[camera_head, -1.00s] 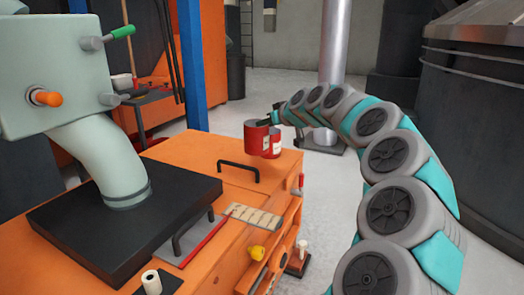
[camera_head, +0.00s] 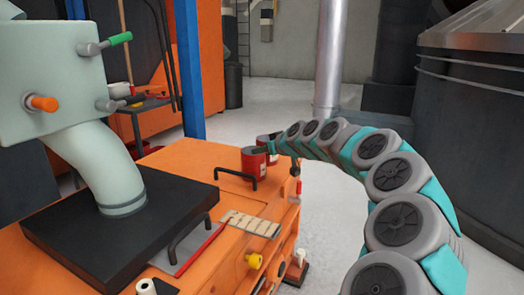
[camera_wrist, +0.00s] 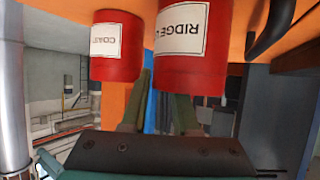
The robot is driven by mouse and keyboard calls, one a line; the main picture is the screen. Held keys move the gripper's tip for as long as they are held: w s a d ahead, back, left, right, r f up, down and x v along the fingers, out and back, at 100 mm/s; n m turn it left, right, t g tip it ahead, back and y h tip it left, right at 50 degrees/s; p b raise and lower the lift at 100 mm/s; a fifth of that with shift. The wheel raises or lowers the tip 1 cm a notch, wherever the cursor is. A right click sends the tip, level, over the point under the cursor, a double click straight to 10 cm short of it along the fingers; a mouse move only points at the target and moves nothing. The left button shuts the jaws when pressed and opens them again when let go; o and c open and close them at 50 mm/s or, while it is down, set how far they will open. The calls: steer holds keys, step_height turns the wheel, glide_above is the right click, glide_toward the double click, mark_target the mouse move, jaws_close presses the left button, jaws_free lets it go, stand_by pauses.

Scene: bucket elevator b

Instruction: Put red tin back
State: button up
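Two red tins with white labels stand close together near the far right edge of the orange machine top: a front tin (camera_head: 253,163) and one behind it (camera_head: 266,143). The wrist view is upside down. It shows a tin reading "RIDGE" (camera_wrist: 190,72) and a smaller-looking tin with a label starting "CO" (camera_wrist: 117,65). My gripper (camera_wrist: 160,100) is open, with a gap between its fingers. One finger shows along the RIDGE tin's side; the other fingertip is hidden behind that tin. I cannot tell whether they touch it.
A black handle (camera_head: 238,177) rises from the orange top (camera_head: 190,160) just before the tins. A black plate (camera_head: 75,230) with a pale pipe (camera_head: 110,180) fills the left. A blue post (camera_head: 190,70) stands behind. Open floor lies beyond the right edge.

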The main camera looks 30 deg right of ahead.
steer(key=shift+o, duration=1.2)
steer(key=shift+r, duration=0.2)
steer(key=v, duration=1.2)
steer(key=shift+p, duration=0.35)
